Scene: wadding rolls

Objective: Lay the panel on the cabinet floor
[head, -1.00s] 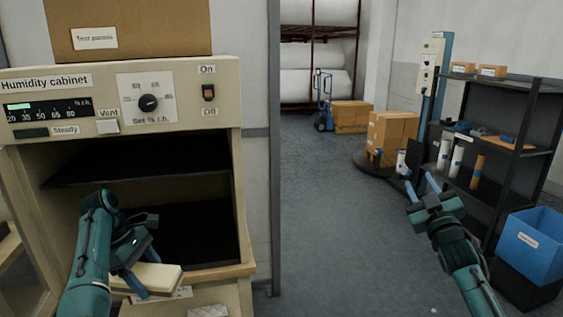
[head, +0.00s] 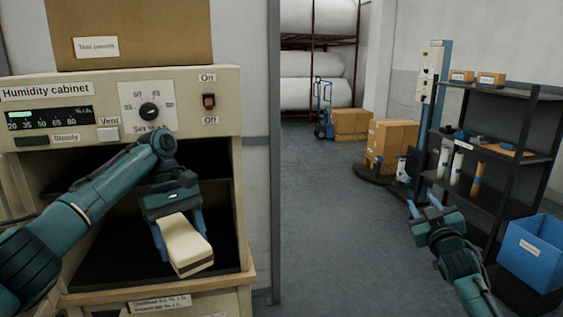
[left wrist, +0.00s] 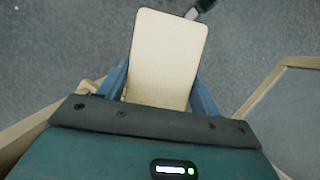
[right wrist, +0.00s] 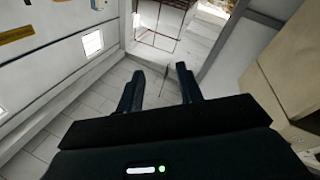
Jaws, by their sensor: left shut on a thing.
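The panel (head: 186,243) is a cream block with a dark lower edge. My left gripper (head: 176,232) is shut on it and holds it at the cabinet's open front, tilted with its free end toward the camera. In the left wrist view the panel (left wrist: 168,58) stands out between the two blue fingers (left wrist: 160,90). The humidity cabinet (head: 245,200) is open, with a dark shelf inside and a dark cabinet floor (head: 110,262) below it. The floor is bare where it shows; my left arm hides part of the inside. My right gripper (head: 425,208) is open and empty, well right of the cabinet.
A cardboard box (head: 150,30) sits on top of the cabinet. A black shelf rack (head: 500,150) with rolls and a blue bin (head: 532,250) stand at the right. Cartons (head: 390,145) and a blue hand truck (head: 322,108) are further back. The middle floor is clear.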

